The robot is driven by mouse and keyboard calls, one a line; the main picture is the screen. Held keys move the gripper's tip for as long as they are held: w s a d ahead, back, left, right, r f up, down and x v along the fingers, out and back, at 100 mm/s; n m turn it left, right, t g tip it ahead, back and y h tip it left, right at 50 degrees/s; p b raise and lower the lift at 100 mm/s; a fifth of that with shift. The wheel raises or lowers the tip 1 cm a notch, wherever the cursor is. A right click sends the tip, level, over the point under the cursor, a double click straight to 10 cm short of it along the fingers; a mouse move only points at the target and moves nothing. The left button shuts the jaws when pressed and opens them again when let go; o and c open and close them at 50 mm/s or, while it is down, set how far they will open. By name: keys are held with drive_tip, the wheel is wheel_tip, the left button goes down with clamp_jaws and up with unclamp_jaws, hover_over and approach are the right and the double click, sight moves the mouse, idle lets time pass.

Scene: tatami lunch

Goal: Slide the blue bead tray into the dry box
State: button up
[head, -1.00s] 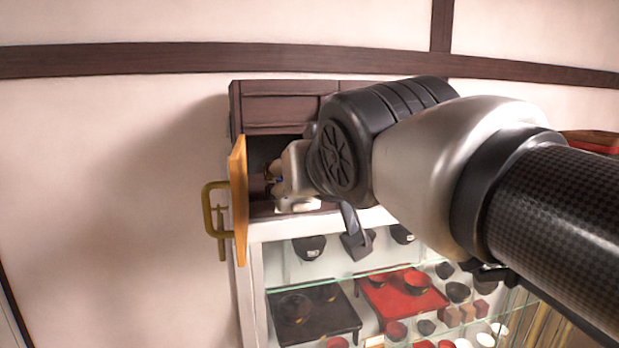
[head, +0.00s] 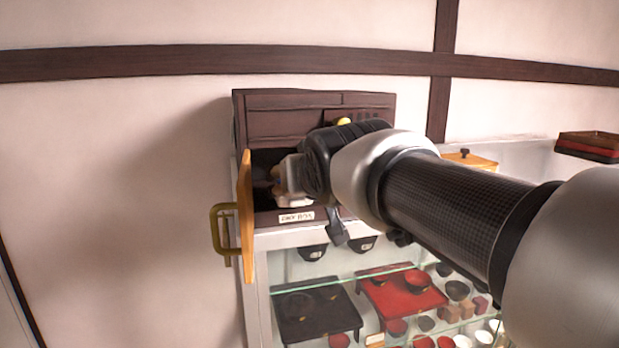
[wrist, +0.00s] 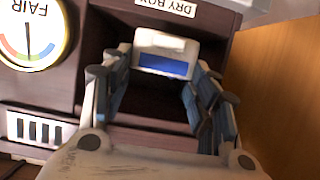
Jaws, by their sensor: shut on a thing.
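The dry box (head: 265,124) is a dark brown cabinet on top of a glass display case. Its orange-brown door (head: 246,215) stands open on the left, and its name label (head: 297,217) is below the opening. My gripper (head: 279,182) reaches into the opening from the right. In the wrist view, my gripper (wrist: 165,66) is shut on the bead tray (wrist: 165,42), a small whitish piece with a blue face. The tray is at the opening, near the label. How deep it sits is hard to tell, and my gripper hides much of it in the head view.
A round dial marked FAIR (wrist: 30,35) and a slotted vent (wrist: 40,128) are beside the opening in the wrist view. The case below holds a black tray (head: 318,312), a red tray (head: 372,289) and several bowls. A yellow box (head: 475,161) stands behind my arm.

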drive_tip(key=shift+w+a+p, duration=0.2)
drive_tip(key=shift+w+p, duration=0.3)
drive_tip(key=shift+w, duration=0.7)
drive_tip(key=shift+w+a+p, duration=0.25)
drive_tip(key=shift+w+p, duration=0.3)
drive_tip(key=shift+w, duration=0.6)
drive_tip(key=shift+w+a+p, duration=0.2)
drive_tip(key=shift+w+p, duration=0.3)
drive_tip(key=shift+w, duration=0.7)
drive_tip(key=shift+f+b, duration=1)
drive_tip(key=shift+b, duration=0.1)
drive_tip(key=o, duration=1.2)
